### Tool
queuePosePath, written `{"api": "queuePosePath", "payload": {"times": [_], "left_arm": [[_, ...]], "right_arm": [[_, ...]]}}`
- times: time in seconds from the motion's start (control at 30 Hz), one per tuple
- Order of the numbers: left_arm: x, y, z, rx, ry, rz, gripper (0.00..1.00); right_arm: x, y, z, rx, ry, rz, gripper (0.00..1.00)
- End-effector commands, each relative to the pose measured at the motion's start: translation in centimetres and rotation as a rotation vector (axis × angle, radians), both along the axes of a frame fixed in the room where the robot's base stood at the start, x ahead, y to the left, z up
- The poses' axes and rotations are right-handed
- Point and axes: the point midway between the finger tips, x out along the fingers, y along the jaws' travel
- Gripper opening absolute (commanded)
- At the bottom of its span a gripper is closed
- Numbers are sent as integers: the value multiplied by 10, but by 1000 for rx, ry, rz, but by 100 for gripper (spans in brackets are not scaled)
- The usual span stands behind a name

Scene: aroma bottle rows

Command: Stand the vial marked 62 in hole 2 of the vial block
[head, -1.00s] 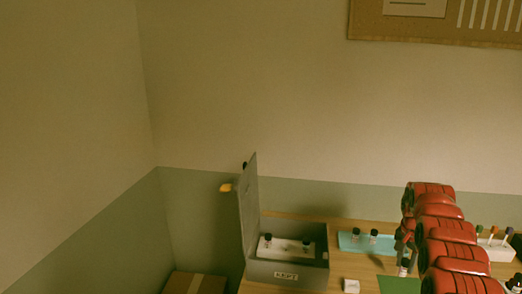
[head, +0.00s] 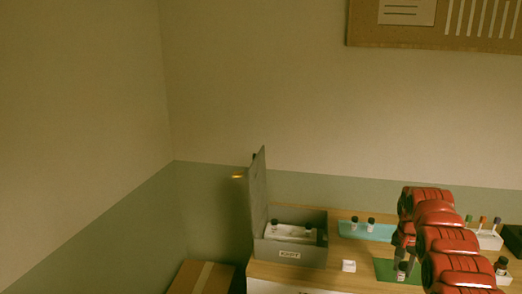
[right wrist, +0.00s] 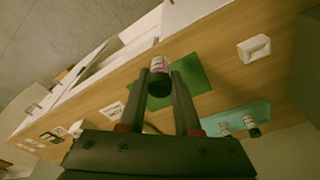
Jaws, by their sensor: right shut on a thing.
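My right gripper (head: 403,256) is shut on a dark-capped vial (head: 402,271) with a pale label, over the green mat (head: 384,265). In the right wrist view the vial (right wrist: 159,66) sits between the two fingertips (right wrist: 160,80); its number is not legible. I cannot tell whether its base touches the mat. A white block (head: 290,235) with two dark-capped vials (head: 308,231) stands inside the open grey box (head: 291,251), partly hidden by the front wall; its hole numbers are not legible. My left gripper is out of view.
The box's lid (head: 258,195) stands up at its left. A teal mat (head: 352,230) with two vials lies behind. A rack (head: 487,241) with coloured caps and another vial (head: 501,266) are at right.

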Motion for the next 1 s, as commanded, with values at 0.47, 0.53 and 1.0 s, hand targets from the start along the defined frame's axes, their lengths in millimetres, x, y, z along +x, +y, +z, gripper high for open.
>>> {"api": "queuePosePath", "payload": {"times": [0.47, 0.53, 1.0], "left_arm": [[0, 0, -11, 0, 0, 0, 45], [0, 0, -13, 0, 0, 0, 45], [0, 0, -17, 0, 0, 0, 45]], "right_arm": [[12, 131, 4, -10, 8, 480, 0], [6, 162, 5, -3, 12, 583, 0], [-21, 246, 14, 24, 5, 865, 0]]}}
